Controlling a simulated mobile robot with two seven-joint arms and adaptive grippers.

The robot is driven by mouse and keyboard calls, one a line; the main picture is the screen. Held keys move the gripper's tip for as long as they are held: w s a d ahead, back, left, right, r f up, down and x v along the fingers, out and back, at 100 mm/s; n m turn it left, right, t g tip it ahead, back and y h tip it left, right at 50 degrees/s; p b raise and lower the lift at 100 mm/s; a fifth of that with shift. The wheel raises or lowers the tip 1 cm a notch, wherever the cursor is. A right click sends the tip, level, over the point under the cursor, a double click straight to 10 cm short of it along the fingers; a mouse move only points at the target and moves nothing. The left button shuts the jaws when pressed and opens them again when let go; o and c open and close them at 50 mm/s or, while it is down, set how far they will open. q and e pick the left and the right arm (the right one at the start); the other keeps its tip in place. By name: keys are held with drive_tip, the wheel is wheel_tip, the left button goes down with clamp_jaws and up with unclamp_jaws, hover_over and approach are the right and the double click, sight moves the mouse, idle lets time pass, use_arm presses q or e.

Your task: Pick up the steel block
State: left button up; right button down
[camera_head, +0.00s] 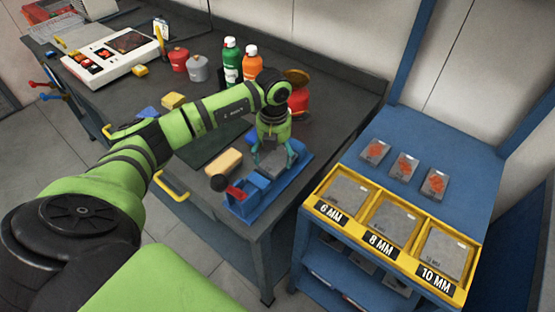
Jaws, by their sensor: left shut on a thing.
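The steel block (273,160) is a small grey piece between the fingers of my left gripper (272,161), which is shut on it. The gripper points down over the far part of the blue vise (246,205) at the front right corner of the dark bench. The fingers hide part of the block. I cannot tell whether the block touches the vise or hangs just above it. My right gripper is not in view.
Green (232,62) and orange (252,64) bottles and red containers stand behind my arm on the dark bench (335,85). A yellow block (223,163) lies left of the vise. At right, a blue rack holds a yellow tray (325,198) of labelled plates.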

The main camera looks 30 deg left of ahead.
sight(275, 157)
use_arm(q)
drive_tip(key=shift+w+r+b, duration=0.2)
drive_tip(key=shift+r+b, duration=0.35)
drive_tip(key=shift+r, duration=0.2)
wheel_tip(275, 157, up, 3)
drive_tip(key=shift+s+f+b, duration=0.1)
drive_tip(key=shift+f+b, duration=0.1)
drive_tip(key=shift+b, duration=0.45)
drive_tip(key=s+d+r+b, duration=0.1)
drive_tip(key=s+d+r, duration=0.3)
drive_tip(key=s+d, duration=0.1)
drive_tip(key=s+d+r+b, duration=0.1)
drive_tip(key=s+d+r, duration=0.1)
drive_tip(key=s+d, duration=0.1)
drive_tip(key=shift+s+r+b, duration=0.25)
drive_tip(key=shift+r+b, duration=0.1)
drive_tip(key=shift+r, duration=0.05)
